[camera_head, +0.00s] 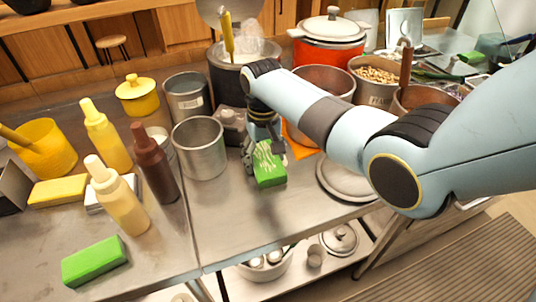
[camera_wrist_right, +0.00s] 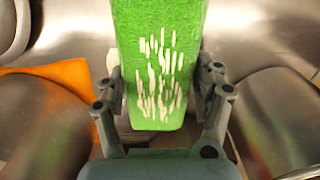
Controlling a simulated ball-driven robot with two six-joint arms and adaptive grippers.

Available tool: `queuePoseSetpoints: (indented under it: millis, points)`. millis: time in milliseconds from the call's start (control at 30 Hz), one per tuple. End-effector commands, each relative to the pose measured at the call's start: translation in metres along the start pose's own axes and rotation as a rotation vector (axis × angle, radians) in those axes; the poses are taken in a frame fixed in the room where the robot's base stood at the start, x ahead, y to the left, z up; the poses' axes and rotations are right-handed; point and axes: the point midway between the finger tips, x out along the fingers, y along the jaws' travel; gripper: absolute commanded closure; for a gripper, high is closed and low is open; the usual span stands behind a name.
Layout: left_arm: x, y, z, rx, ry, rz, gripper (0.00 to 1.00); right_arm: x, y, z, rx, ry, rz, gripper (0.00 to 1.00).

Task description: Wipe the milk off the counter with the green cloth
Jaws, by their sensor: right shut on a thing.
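My right gripper (camera_head: 264,152) is shut on a green block-shaped cloth (camera_head: 270,178) over the middle of the steel counter (camera_head: 225,222). In the right wrist view the cloth (camera_wrist_right: 160,25) sits between the two fingers of the gripper (camera_wrist_right: 162,88), with white streaks on its near face. I cannot tell whether the cloth touches the counter. A second green block (camera_head: 95,262) lies at the front left of the counter. I cannot make out a milk puddle on the counter; the arm and cloth hide part of it. My left gripper is out of view.
A steel pot (camera_head: 200,150) stands left of the gripper, and a grey lid (camera_head: 345,180) lies to its right. An orange cloth (camera_head: 298,146) is behind. Sauce bottles (camera_head: 120,203) and a yellow sponge (camera_head: 58,191) are at left. Bare counter lies in front of the held cloth.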

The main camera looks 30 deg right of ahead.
Motion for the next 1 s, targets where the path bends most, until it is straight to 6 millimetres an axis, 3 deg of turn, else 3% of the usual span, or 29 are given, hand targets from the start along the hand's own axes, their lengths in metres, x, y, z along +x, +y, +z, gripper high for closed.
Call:
queuePoseSetpoints:
  millis: [33, 167, 733, 1000]
  points:
    - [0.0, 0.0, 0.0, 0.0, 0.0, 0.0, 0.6, -0.003, -0.009, -0.003, -0.008, 0.011, -0.02, 0.62]
    - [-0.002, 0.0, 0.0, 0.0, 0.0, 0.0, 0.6, -0.004, -0.006, -0.004, -0.008, 0.014, -0.021, 0.62]
    - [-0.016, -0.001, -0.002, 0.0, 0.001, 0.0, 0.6, -0.003, 0.041, -0.003, -0.004, 0.01, -0.01, 0.63]
    - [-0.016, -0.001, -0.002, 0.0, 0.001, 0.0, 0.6, -0.001, 0.046, -0.002, -0.004, 0.007, -0.009, 0.63]
